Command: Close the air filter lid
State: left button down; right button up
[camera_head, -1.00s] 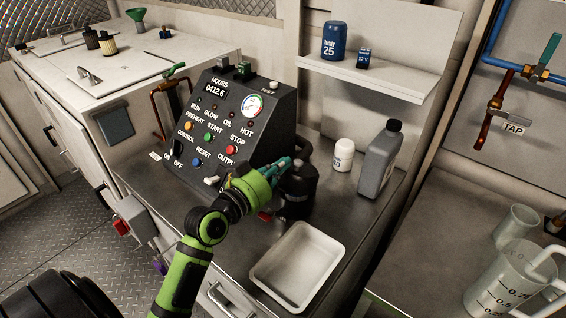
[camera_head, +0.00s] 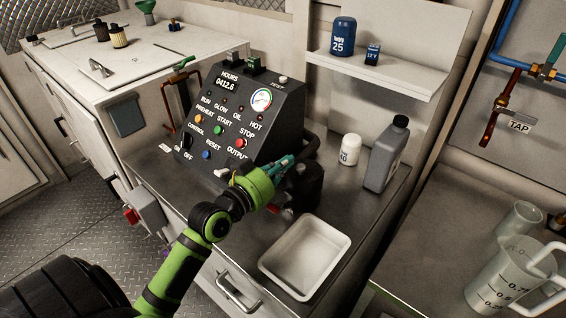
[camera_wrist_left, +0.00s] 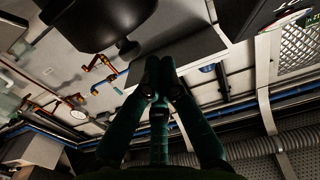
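A black cylindrical canister (camera_head: 308,187), which looks like the air filter housing, stands on the metal counter right of the control panel. Its lid is hard to make out, being dark and partly behind my gripper. My left gripper (camera_head: 284,164) is at the canister's upper left side, fingers pointing toward it; I cannot tell whether they touch. In the left wrist view, the gripper's dark teal fingers (camera_wrist_left: 160,72) converge with their tips close together and nothing visible between them. A dark rounded body (camera_wrist_left: 100,22) shows at the upper left there. My right gripper is not in view.
The control panel (camera_head: 240,120) stands close behind and left of my gripper. A white tray (camera_head: 275,262) lies in front of the canister. A grey jug (camera_head: 384,160) and a white bottle (camera_head: 348,150) stand to its right. A shelf (camera_head: 372,75) overhangs behind.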

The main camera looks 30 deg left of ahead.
pick_arm(q)
jog(key=s+a+f+b, duration=0.1)
jog(key=s+b, duration=0.3)
jog(key=s, duration=0.5)
jog(key=shift+s+a+f, duration=0.2)
jog(key=shift+s+f, duration=0.05)
jog(key=shift+f, duration=0.3)
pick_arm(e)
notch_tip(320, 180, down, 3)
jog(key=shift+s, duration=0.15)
